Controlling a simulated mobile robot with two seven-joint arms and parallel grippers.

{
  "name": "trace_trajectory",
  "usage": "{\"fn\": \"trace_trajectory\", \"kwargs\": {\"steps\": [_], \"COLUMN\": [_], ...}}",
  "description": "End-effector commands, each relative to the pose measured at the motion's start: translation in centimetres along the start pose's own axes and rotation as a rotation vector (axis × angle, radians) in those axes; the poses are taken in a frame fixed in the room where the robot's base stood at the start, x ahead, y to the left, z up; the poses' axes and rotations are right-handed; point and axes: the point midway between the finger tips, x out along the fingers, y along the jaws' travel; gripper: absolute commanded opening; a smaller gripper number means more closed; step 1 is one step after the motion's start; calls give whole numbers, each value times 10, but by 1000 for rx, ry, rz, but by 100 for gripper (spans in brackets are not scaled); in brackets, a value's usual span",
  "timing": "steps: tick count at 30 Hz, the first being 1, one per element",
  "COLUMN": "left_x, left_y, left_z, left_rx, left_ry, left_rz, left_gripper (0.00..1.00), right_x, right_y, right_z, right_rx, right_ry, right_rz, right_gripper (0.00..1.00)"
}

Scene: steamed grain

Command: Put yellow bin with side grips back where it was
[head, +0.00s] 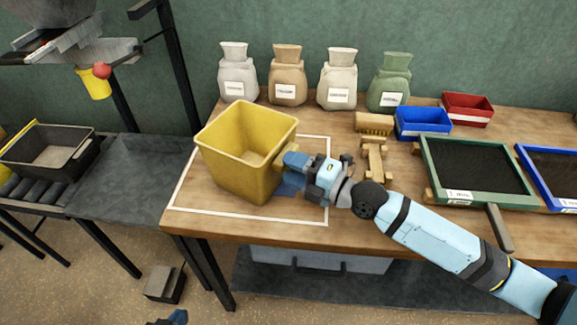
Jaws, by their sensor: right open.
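The yellow bin (235,165) stands upright and looks empty on the wooden table, toward its front left. It stands over a white outlined rectangle (270,220), covering part of the outline's left and back sides. My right gripper (284,172) is open at the bin's right side, its fingers close around the grip area there. I cannot tell whether the fingers touch the bin. The bin's far side grip is hidden. Only a small piece of my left gripper (178,318) shows at the bottom edge, away from the bin, and its fingers cannot be made out.
Several labelled sacks (287,78) stand along the back. A wooden brush (374,125), blue tray (424,122), red tray (466,109) and green-framed sieve (478,170) lie to the right. A black crate (50,155) sits on rollers at left, beside a dark bench (130,180).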

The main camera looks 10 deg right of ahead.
Motion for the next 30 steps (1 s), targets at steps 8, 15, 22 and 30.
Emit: {"fn": "trace_trajectory", "kwargs": {"steps": [8,15,22,30], "left_x": [3,1,0,2], "left_y": [0,0,0,0], "left_z": [5,0,-2,1], "left_rx": [2,3,3,3], "left_ry": [-3,6,10,4], "left_rz": [-1,-1,-1,-1], "left_gripper": [0,0,0,0], "right_x": [-58,-95,-107,-108], "right_y": [-2,-2,0,0], "right_z": [0,0,-1,-1], "right_rx": [-3,-1,1,1], "right_ry": [1,0,2,2], "right_rz": [-5,-3,0,1], "right_gripper": [48,48,48,48]}}
